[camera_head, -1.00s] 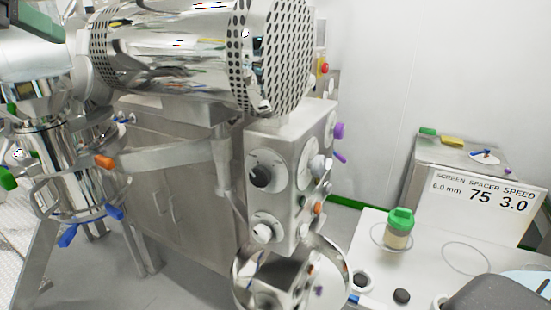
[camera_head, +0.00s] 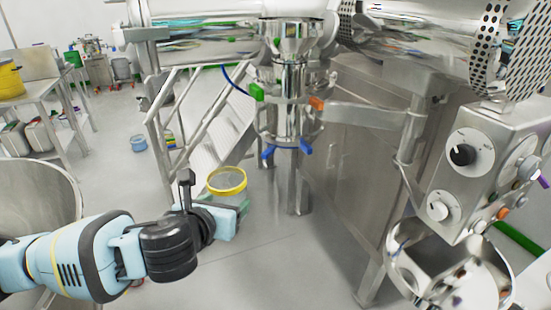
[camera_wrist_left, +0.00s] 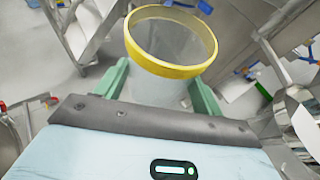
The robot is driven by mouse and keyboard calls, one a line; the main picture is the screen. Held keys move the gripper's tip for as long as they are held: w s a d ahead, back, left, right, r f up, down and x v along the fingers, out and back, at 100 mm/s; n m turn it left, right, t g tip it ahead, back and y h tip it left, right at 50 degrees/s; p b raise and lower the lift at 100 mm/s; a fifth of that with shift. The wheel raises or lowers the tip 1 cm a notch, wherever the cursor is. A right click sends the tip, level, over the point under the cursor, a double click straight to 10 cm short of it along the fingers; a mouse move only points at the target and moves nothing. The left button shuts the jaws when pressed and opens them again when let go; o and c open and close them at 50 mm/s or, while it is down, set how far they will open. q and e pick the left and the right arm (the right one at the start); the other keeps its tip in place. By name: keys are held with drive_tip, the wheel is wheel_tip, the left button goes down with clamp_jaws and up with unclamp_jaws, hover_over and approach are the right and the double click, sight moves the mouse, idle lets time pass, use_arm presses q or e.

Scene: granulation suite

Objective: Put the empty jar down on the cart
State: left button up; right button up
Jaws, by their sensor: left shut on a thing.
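The empty jar (camera_head: 227,181) is a clear, open-topped jar with a yellow rim. My left gripper (camera_head: 222,207) is shut on it and holds it in the air above the grey floor, in the middle of the head view. In the left wrist view the jar (camera_wrist_left: 160,92) stands between the two green fingers (camera_wrist_left: 158,90), with its mouth facing up toward the camera and its inside looking empty. No cart that I can identify for sure shows in the frames from now. My right gripper is not in view.
A steel machine with a hopper (camera_head: 290,100) and a control box (camera_head: 480,165) stands ahead and right. A round steel vessel (camera_head: 40,195) is at the left, near my left arm. Stairs with a rail (camera_head: 210,125) stand behind the jar. Open floor (camera_head: 270,265) lies below.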

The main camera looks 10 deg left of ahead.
use_arm(q)
drive_tip(key=f, duration=0.4)
drive_tip(key=shift+s+f, duration=0.3)
drive_tip(key=shift+d+f, duration=0.1)
drive_tip(key=shift+d, duration=0.1)
drive_tip(key=shift+a, duration=0.15)
drive_tip(key=shift+a+y, duration=0.4)
drive_tip(key=shift+a, duration=0.55)
drive_tip(key=shift+f, duration=0.1)
drive_tip(key=shift+s, duration=0.1)
